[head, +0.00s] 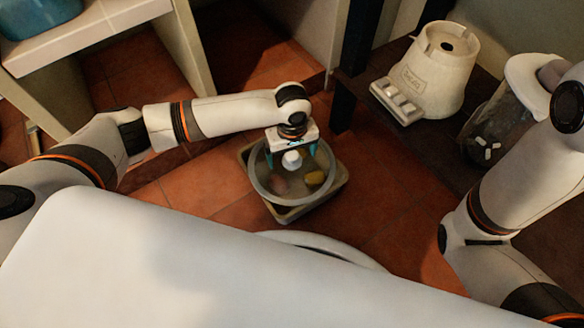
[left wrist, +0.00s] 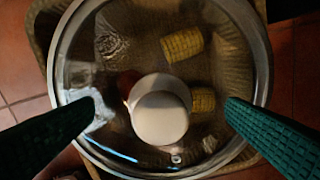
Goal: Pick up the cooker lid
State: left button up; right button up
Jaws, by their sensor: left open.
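The cooker lid (head: 262,185) is a round glass lid with a metal rim and a white knob (head: 292,160). It rests over a squarish tan cooker or basket (head: 338,183) on the floor. My left gripper (head: 292,150) is above the lid, pointing down at the knob. In the left wrist view, its two green fingers (left wrist: 160,118) are open, one on each side of the white knob (left wrist: 160,110), with a gap on both sides. Yellow corn pieces (left wrist: 182,44) show through the glass. My right gripper is out of the head view; only part of that arm shows.
A white blender base (head: 440,65) and a blender jug (head: 500,110) stand on the dark shelf at the right. A dark post (head: 352,70) rises behind the cooker. A white shelf with a blue container (head: 38,15) is at upper left. Tiled floor left of the cooker is clear.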

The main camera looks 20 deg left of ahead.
pick_arm(q)
jog(key=shift+f, duration=0.3)
jog(key=shift+s+f, duration=0.1)
grip_shut()
